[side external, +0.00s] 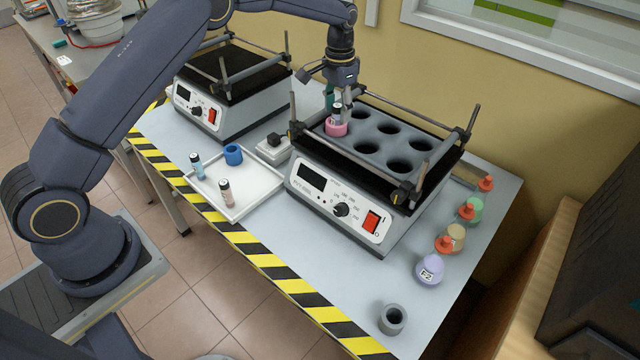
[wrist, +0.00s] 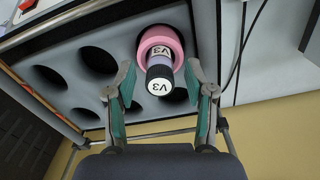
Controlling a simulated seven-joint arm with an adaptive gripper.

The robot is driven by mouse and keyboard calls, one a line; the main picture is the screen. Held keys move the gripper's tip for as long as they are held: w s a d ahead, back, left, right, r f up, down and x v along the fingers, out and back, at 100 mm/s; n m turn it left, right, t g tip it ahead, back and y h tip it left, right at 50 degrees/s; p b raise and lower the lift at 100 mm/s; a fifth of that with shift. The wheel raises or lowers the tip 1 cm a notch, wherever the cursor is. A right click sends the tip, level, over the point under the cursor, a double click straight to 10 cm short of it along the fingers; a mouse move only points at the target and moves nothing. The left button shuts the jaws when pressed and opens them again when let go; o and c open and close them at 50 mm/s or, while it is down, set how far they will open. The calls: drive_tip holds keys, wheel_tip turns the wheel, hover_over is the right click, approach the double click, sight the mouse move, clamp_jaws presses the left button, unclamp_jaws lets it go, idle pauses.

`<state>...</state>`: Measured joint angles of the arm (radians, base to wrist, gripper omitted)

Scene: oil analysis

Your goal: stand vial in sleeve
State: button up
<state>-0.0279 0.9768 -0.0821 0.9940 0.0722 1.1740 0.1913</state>
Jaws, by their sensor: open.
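A vial with a black cap marked V3 (wrist: 159,82) stands upright in a pink sleeve (wrist: 151,37) in the wrist view. In the side view the pink sleeve (side external: 337,129) sits in a hole at the left corner of the block on the front shaker (side external: 340,200), with the dark-capped vial (side external: 337,113) rising from it. My gripper (wrist: 160,78) is open, its two green-padded fingers on either side of the vial's cap, with visible gaps. In the side view my gripper (side external: 334,98) is just above the sleeve. The vial's lower part is hidden inside the sleeve.
A white tray (side external: 262,190) holds two capped vials (side external: 197,166) and a blue sleeve (side external: 233,155). A grey sleeve (side external: 392,319) stands at the front right. Several flasks with orange stoppers (side external: 431,268) line the right. Metal rails (side external: 345,159) surround the block; other holes look empty.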

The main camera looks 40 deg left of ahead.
wheel_tip(320, 180, up, 12)
drive_tip(key=s+r+t, duration=0.2)
drive_tip(key=s+r, duration=0.7)
drive_tip(key=r, duration=0.1)
drive_tip(key=s+r+n+t, duration=0.1)
drive_tip(key=s+r, duration=0.3)
drive_tip(key=s, duration=0.5)
drive_tip(key=s+f+n+t, duration=0.1)
drive_tip(key=s+f, duration=0.2)
drive_tip(key=s, duration=0.6)
drive_tip(key=s+f+t, duration=0.1)
drive_tip(key=s+f, duration=0.3)
drive_tip(key=s, duration=0.5)
drive_tip(key=shift+s+a+f+n+t, duration=0.15)
drive_tip(key=shift+s+a+n+t, duration=0.15)
drive_tip(key=shift+s+n, duration=0.1)
drive_tip(key=shift+o, duration=0.2)
drive_tip(key=shift+w, duration=0.1)
